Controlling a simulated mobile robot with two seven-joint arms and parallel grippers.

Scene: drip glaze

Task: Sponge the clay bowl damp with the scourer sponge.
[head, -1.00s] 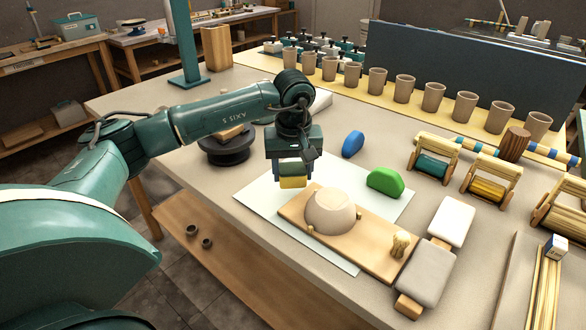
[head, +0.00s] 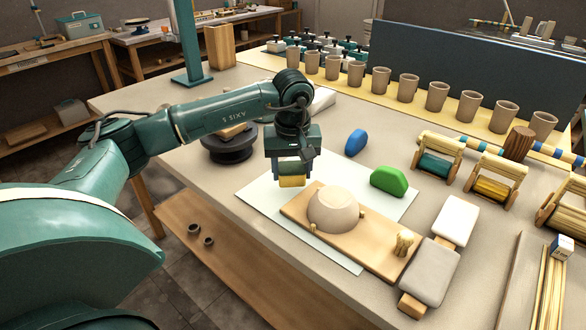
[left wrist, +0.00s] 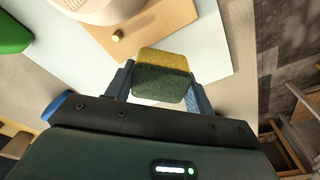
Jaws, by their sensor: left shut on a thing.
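The clay bowl (head: 334,207) is beige and sits upside down on a wooden board (head: 377,243) with small pegs around it. In the left wrist view its edge shows at the top (left wrist: 90,8). My left gripper (head: 291,178) is shut on the scourer sponge (head: 292,182), which is yellow with a dark green side. The sponge also shows between the fingers in the left wrist view (left wrist: 162,75). The gripper holds it above the white sheet, to the left of the bowl and apart from it. My right gripper is not in view.
The board lies on a white sheet (head: 262,200). A green block (head: 388,181) and a blue one (head: 356,142) lie behind the bowl. Two pale pads (head: 429,272) lie to the right. Several cups line the back.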

